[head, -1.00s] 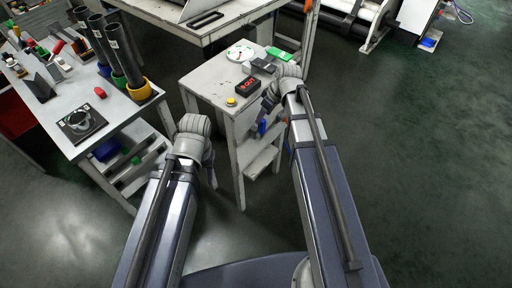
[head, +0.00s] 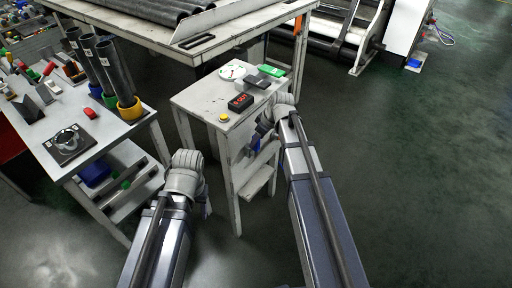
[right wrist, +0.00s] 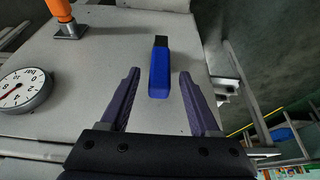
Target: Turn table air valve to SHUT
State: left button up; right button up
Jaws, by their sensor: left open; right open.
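A blue lever handle (right wrist: 159,75) with a dark end stands out from a pale grey panel in the right wrist view; it appears to be the air valve's handle. A little blue also shows beside my right wrist in the head view (head: 256,144). My right gripper (right wrist: 160,88) is open, with one purple finger on each side of the blue handle and gaps between; I cannot tell the depth. A round bar gauge (right wrist: 24,90) is left of it. My left gripper (head: 206,206) is mostly hidden behind its own wrist, low beside the small table's leg, away from the valve.
The small grey table (head: 202,97) carries a red-lit display box (head: 240,101), a yellow button (head: 224,117) and a dial. An orange-handled fitting (right wrist: 60,12) is on the panel. A workbench (head: 104,130) with tubes stands left. The floor on the right is clear.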

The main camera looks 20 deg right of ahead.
jog(key=b+x, duration=0.1)
jog(key=x, duration=0.1)
jog(key=shift+w+f, duration=0.1)
jog(key=shift+f, duration=0.3)
pick_arm(q)
notch_tip(320, 180, down, 2)
jog(key=shift+f, duration=0.2)
pick_arm(e)
grip_shut()
dwell(0.8)
